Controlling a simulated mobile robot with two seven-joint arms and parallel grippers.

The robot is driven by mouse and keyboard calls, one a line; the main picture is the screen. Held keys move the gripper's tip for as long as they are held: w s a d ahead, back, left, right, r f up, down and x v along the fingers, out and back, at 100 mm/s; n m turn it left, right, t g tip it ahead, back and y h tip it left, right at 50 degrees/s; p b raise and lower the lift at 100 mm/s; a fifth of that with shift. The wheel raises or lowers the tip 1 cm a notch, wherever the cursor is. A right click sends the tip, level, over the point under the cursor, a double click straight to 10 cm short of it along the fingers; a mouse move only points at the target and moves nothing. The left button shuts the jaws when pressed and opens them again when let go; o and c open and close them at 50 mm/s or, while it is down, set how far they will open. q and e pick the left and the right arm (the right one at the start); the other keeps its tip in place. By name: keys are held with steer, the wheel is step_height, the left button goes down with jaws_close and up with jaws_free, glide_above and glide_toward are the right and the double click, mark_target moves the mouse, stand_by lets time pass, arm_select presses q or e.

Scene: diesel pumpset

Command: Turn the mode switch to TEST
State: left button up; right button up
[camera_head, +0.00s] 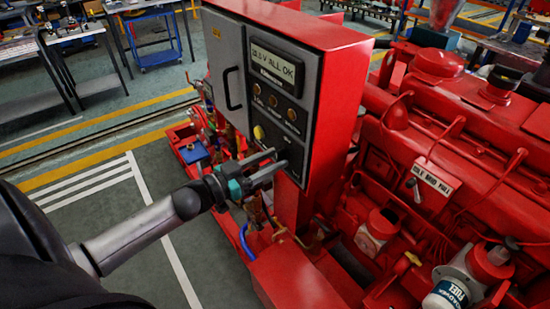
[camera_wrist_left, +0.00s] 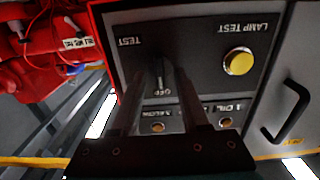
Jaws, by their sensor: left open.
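The mode switch (camera_wrist_left: 161,74) is a small dark knob on the black lower panel of the control box. In the left wrist view, which is upside down, it lies between my finger tips, with OFF below it and TEST to its upper left. Its exact pointer direction is hard to tell in the dark. My left gripper (camera_head: 278,166) is open at the panel's lower part; its fingers (camera_wrist_left: 161,103) flank the switch without visibly closing on it. In the head view the switch is hard to make out near the fingers. My right gripper is not in view.
A yellow lamp test button (camera_wrist_left: 239,62) sits beside the switch; it also shows in the head view (camera_head: 259,132). A door handle (camera_head: 232,88) is on the grey door. The red engine (camera_head: 450,130) fills the right.

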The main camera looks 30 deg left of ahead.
arm_select(q)
steer(key=shift+w+d, duration=0.25)
steer(key=shift+w, duration=0.35)
jaws_close()
stand_by(0.3)
